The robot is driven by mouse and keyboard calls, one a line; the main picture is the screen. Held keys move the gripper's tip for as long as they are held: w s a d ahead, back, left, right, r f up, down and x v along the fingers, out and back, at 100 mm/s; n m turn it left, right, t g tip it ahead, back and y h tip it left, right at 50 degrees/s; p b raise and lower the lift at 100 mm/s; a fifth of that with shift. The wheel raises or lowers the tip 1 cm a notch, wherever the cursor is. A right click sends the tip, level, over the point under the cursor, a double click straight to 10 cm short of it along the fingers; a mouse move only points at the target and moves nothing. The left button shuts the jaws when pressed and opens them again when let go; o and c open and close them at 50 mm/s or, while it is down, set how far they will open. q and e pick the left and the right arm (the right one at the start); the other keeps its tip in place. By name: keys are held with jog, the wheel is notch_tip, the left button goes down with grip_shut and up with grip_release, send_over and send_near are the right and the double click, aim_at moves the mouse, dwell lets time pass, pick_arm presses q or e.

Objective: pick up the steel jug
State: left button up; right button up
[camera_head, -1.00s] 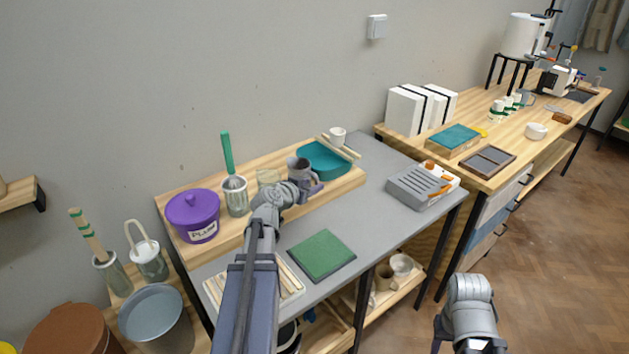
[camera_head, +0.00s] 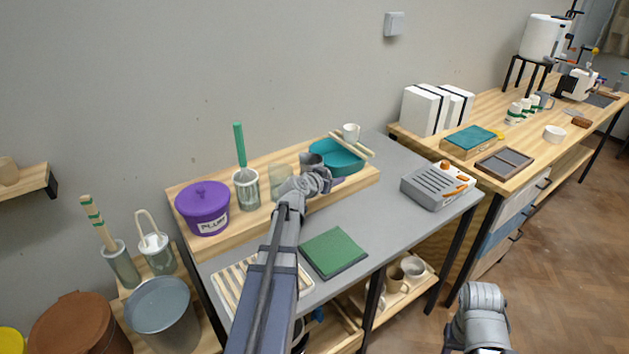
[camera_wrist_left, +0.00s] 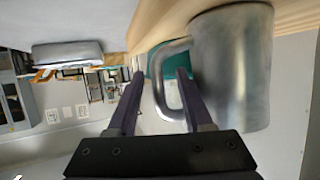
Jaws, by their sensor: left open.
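The steel jug (camera_head: 309,160) stands upright on the raised wooden shelf at the back of the grey table, partly hidden by my left gripper in the head view. It looms large at the right of the left wrist view (camera_wrist_left: 238,70), its looped handle facing the fingers. My left gripper (camera_wrist_left: 160,100) is open, with a finger on each side of the handle loop. I cannot tell whether a finger touches the jug. In the head view, my left gripper (camera_head: 330,184) is in front of the jug. My right arm shows at the lower right, its fingers out of frame.
A teal tray (camera_head: 343,160) and a white cup (camera_head: 351,132) are just right of the jug. A glass jar (camera_head: 281,180), a tool holder (camera_head: 246,192) and a purple pot (camera_head: 203,210) stand to its left. A green mat (camera_head: 332,253) lies in front.

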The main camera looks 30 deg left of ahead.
pick_arm(q)
jog(key=shift+w+f, duration=0.25)
jog(key=shift+w, duration=0.25)
jog(key=shift+s, duration=0.1)
jog(key=shift+c, duration=0.5)
grip_shut()
dwell(0.4)
